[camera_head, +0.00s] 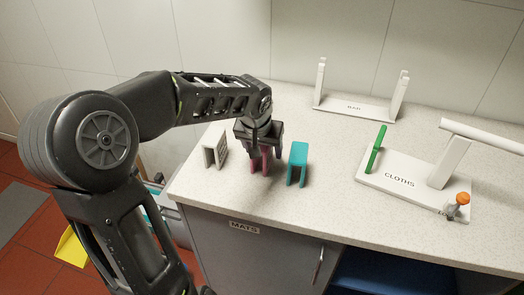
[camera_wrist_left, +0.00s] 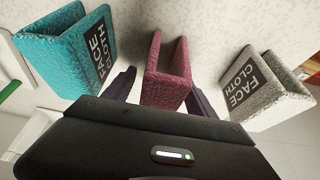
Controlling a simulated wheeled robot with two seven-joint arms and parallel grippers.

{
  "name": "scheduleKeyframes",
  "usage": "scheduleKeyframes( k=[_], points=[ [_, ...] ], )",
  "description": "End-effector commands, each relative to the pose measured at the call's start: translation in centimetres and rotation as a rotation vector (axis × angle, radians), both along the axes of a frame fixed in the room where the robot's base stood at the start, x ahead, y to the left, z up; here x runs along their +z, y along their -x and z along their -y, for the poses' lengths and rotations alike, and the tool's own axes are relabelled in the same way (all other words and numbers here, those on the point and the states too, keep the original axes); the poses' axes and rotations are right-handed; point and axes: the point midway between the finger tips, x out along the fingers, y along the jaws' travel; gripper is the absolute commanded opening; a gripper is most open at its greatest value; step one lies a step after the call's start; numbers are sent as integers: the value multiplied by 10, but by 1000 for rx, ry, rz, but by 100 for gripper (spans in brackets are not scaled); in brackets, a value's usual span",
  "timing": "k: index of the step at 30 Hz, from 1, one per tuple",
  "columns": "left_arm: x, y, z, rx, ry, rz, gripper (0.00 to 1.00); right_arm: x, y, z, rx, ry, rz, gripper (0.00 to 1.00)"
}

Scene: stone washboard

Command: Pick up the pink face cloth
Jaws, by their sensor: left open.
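The pink face cloth (camera_wrist_left: 166,75) is a folded, upright V shape in the middle of the left wrist view. In the head view the pink cloth (camera_head: 255,166) is partly hidden under my left gripper (camera_head: 262,152). My left gripper is open, pointing down, with one finger on each side of the cloth in the left wrist view (camera_wrist_left: 160,84). I cannot tell whether either finger touches it. My right gripper is not in view.
A teal face cloth (camera_head: 298,161) and a grey-white face cloth (camera_head: 215,148) stand close on either side. A white CLOTHS stand (camera_head: 400,181) with a green post (camera_head: 376,150) is to the right. A BAR stand (camera_head: 352,107) is behind. Speckled counter (camera_head: 320,205) in front is clear.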

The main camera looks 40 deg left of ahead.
Motion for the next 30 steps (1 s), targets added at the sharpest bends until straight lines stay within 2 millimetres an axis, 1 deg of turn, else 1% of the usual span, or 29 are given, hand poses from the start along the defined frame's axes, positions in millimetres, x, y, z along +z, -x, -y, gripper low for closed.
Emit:
scheduleKeyframes(
  k=[12, 30],
  points=[
    [0, 0, 0, 1, 0, 0, 65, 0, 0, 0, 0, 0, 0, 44],
    [0, 0, 0, 1, 0, 0, 16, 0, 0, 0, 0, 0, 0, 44]
  ],
)
